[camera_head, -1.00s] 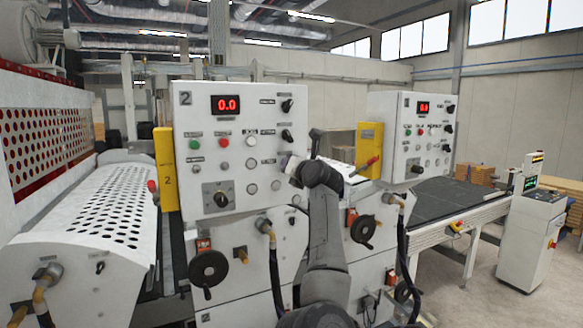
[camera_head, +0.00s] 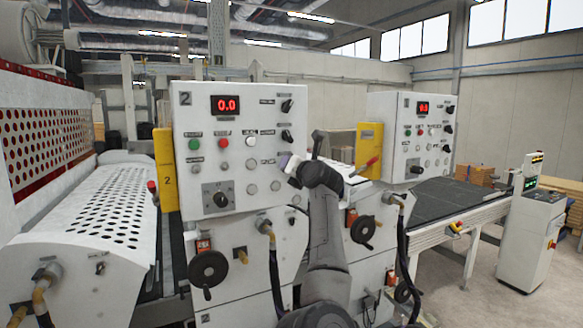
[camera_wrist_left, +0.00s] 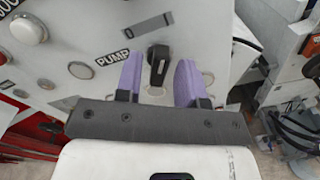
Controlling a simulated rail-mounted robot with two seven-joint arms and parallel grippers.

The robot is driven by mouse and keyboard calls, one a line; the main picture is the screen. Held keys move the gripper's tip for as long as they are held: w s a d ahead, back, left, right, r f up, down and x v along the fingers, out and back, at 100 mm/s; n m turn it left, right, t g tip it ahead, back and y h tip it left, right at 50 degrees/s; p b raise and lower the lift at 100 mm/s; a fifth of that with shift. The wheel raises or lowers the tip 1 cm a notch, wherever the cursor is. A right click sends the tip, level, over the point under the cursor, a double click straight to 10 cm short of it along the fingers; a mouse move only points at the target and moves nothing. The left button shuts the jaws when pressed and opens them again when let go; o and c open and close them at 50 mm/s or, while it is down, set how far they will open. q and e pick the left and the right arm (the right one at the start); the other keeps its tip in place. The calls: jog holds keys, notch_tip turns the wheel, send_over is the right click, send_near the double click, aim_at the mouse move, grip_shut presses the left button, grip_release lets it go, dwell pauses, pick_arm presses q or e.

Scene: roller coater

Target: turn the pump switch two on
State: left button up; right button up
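The number two control panel (camera_head: 241,180) is the white box at the middle left in the head view, with a red 0.0 display. My left gripper (camera_head: 288,163) is at its lower right edge, and its arm hides part of that edge. In the left wrist view, the pump switch (camera_wrist_left: 158,65) is a black knob next to the PUMP label (camera_wrist_left: 112,58). My left gripper (camera_wrist_left: 158,82) is open there, with one purple finger on each side of the knob. A gap shows on both sides; contact cannot be seen. My right gripper is not in view.
Other knobs (camera_head: 287,106) and round buttons (camera_head: 223,143) share the panel. A yellow post (camera_head: 165,170) stands at its left. Handwheels (camera_head: 208,268) and hoses (camera_head: 273,270) sit below. A second panel (camera_head: 400,145) and a conveyor (camera_head: 450,200) are to the right.

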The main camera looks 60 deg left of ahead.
pick_arm(q)
jog(key=shift+o, duration=0.3)
jog(key=s+d+b, duration=0.1)
jog(key=d+b, duration=0.3)
jog(key=d, duration=0.9)
jog(key=shift+s+d+b, duration=0.35)
jog(key=shift+b, duration=0.05)
